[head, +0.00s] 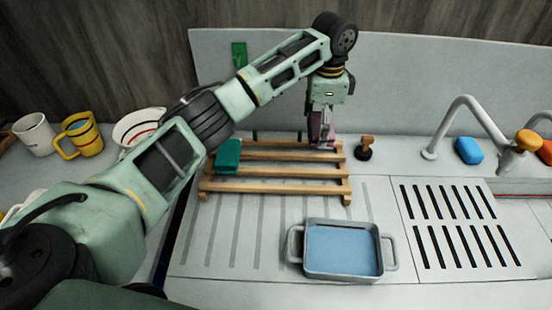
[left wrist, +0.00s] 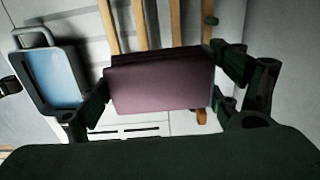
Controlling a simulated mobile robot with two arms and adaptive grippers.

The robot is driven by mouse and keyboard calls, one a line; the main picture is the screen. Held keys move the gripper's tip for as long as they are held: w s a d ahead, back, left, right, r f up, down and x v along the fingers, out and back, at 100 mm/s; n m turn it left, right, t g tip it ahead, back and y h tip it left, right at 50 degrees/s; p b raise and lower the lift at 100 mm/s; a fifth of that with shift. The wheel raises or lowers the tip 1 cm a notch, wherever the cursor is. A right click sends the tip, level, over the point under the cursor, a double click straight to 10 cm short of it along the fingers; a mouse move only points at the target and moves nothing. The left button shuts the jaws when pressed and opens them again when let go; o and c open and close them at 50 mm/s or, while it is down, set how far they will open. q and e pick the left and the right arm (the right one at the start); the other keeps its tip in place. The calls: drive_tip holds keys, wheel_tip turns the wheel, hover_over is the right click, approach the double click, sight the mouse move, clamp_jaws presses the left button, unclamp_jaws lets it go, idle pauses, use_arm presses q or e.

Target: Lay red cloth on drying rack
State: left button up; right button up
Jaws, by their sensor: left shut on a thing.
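My left gripper (head: 323,140) is above the right back part of the wooden drying rack (head: 275,187), pointing down. It is shut on a folded cloth, which looks dull purple-red in the left wrist view (left wrist: 160,88), where it spans between the two fingers (left wrist: 163,85). In the head view only a narrow pinkish strip of the cloth (head: 316,126) shows beside the fingers. The rack's slats (left wrist: 176,25) show behind the cloth in the left wrist view; I cannot tell whether the cloth touches them. A folded green cloth (head: 228,154) lies on the rack's left part. My right gripper is not in view.
A grey tub with blue inside (head: 343,222) stands in front of the rack. A brown-knobbed item (head: 366,146) is just right of the rack. A blue sponge (head: 468,150) and the faucet (head: 470,102) are at right. Mugs (head: 82,137) and a bowl (head: 139,122) are at left.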

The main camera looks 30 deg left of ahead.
use_arm(q)
drive_tip(key=s+a+f+p, duration=0.1)
drive_tip(key=a+f, duration=0.2)
drive_tip(key=s+a+f+p, duration=0.2)
drive_tip(key=a+f, duration=0.1)
drive_tip(key=a, duration=0.1)
drive_tip(key=s+a+f+p, duration=0.1)
drive_tip(key=a+f+p, duration=0.1)
drive_tip(key=a+f, duration=0.1)
drive_tip(key=shift+s+a+f, duration=0.15)
drive_tip(key=shift+s+f, duration=0.2)
drive_tip(key=shift+f, duration=0.55)
drive_tip(key=shift+f, duration=0.1)
drive_tip(key=o, duration=1.3)
drive_tip(key=shift+o, duration=0.8)
